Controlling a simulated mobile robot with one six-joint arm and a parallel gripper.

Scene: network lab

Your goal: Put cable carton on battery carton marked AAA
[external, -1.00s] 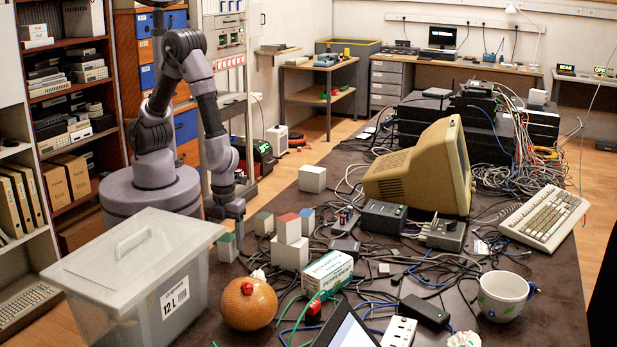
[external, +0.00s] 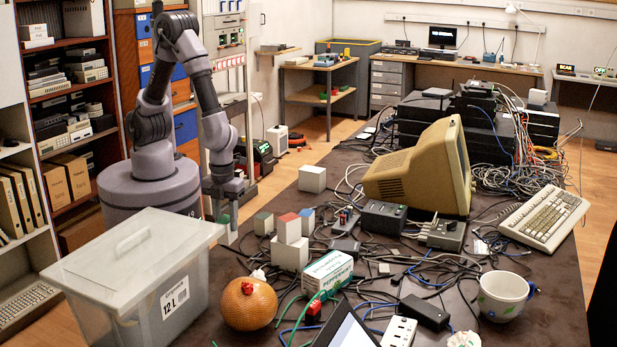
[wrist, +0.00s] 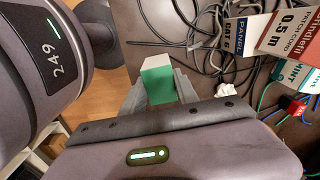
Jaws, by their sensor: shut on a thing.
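My gripper (external: 226,222) is shut on a small green-and-white carton, above the left edge of the dark table. In the wrist view the green face of this carton (wrist: 160,86) sits between the fingers; no label on it can be read. In the wrist view a red carton (wrist: 289,33) reads "PATCH CORD 0.5 m" and a dark blue one "CAT 6". No AAA mark is readable.
A lidded clear bin (external: 140,275) stands left of the gripper. An orange ball (external: 248,303), a peppermint box (external: 328,272) and tangled cables lie in front of the cartons. Another white carton (external: 312,179) stands farther back.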

